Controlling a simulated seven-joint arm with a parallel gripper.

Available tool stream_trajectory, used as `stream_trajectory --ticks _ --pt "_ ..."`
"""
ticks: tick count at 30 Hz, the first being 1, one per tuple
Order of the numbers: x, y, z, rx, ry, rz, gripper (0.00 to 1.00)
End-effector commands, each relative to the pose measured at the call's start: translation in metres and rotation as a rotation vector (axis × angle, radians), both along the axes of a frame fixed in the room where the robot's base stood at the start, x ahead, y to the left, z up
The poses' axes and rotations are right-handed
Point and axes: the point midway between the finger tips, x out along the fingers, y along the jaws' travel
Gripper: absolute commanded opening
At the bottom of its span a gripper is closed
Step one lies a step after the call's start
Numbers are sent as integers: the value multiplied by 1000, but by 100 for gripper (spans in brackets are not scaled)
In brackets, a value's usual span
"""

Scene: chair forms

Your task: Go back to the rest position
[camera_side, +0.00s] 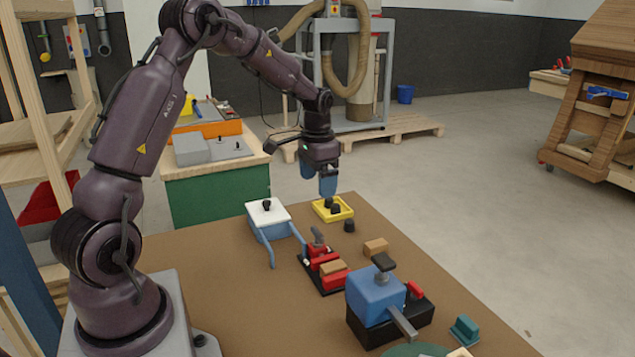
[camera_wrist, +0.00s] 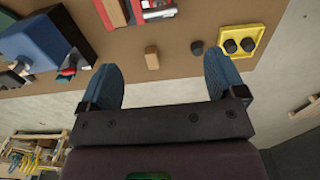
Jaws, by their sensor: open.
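My gripper (camera_side: 318,187) hangs from my arm above the far edge of the brown table (camera_side: 200,270), with its blue fingers pointing down. In the wrist view my gripper (camera_wrist: 170,80) shows two blue fingers spread wide apart with nothing between them. In the side view the fingers appear just above or behind the yellow tray (camera_side: 348,213); the exact gap is hard to tell. The yellow tray (camera_wrist: 256,41) holds dark round pegs, and another dark peg (camera_side: 349,226) stands on the table beside it.
A blue-and-white box (camera_side: 268,215), a red clamp fixture (camera_side: 328,274), a wooden block (camera_side: 376,247) and a blue machine on a black base (camera_side: 375,298) stand on the table. A green piece (camera_side: 464,330) lies at the right edge. The brown surface at the left is clear.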

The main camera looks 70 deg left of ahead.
Motion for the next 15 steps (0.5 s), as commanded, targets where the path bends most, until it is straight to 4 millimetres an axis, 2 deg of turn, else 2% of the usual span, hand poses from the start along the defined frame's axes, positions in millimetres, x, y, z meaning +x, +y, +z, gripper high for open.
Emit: stream_trajectory --ticks 5,7,8,15 --pt "-1 -1 -2 -4 2 46 89" --pt "-15 -9 -11 -25 38 97 89" --pt "-21 -13 -9 -25 43 120 89" --pt "-59 -70 45 17 2 192 89"
